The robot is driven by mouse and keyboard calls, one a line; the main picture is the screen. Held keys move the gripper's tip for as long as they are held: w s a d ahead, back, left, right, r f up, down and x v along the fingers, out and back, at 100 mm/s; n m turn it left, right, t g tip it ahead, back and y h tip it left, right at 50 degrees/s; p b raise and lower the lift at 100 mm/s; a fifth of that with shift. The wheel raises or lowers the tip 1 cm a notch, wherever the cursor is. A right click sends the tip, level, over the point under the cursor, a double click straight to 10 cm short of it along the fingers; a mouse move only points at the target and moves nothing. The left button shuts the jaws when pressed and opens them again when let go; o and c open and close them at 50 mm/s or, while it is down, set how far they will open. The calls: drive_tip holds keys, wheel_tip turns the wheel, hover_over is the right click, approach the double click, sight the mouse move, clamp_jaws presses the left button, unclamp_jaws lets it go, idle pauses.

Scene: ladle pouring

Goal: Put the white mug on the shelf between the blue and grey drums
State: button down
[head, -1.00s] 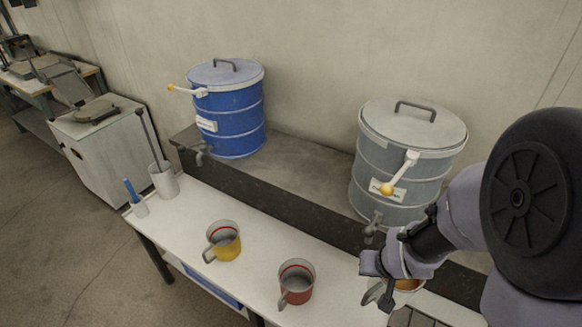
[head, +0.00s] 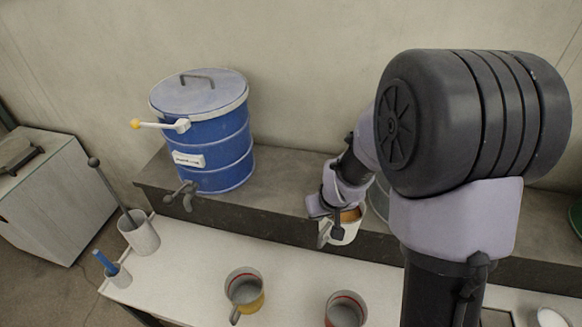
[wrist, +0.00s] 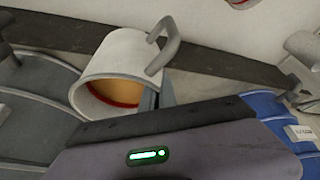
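The white mug (head: 345,230) is held by my gripper (head: 330,212) near the front edge of the dark shelf (head: 280,192). In the wrist view the mug (wrist: 122,50) lies beside my gripper's dark edge, its handle pointing up right; a red ring and tan inside show. Its contents cannot be told. The blue drum (head: 218,150) stands on the shelf to the left. The grey drum is almost wholly hidden behind my arm in the head view; it shows at left in the wrist view (wrist: 45,115).
A yellow mug (head: 243,290) and a red mug (head: 345,312) stand on the white counter (head: 190,270) below. A white pot (head: 140,235) with a rod stands left. The blue drum's tap (head: 182,195) overhangs the shelf front. The shelf right of the blue drum looks clear.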

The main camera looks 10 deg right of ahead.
drive_tip(key=w+a+f+b, duration=0.1)
drive_tip(key=w+a, duration=0.1)
drive_tip(key=w, duration=0.4)
drive_tip(key=w+a+f+b, duration=0.1)
drive_tip(key=w+f, duration=0.1)
drive_tip(key=w, duration=0.4)
drive_tip(key=w+a+f+b, duration=0.1)
drive_tip(key=w+a, duration=0.1)
drive_tip(key=w, duration=0.4)
drive_tip(key=shift+w+a+f, duration=0.15)
drive_tip(key=shift+a, duration=0.15)
drive_tip(key=c, duration=1.7)
unclamp_jaws()
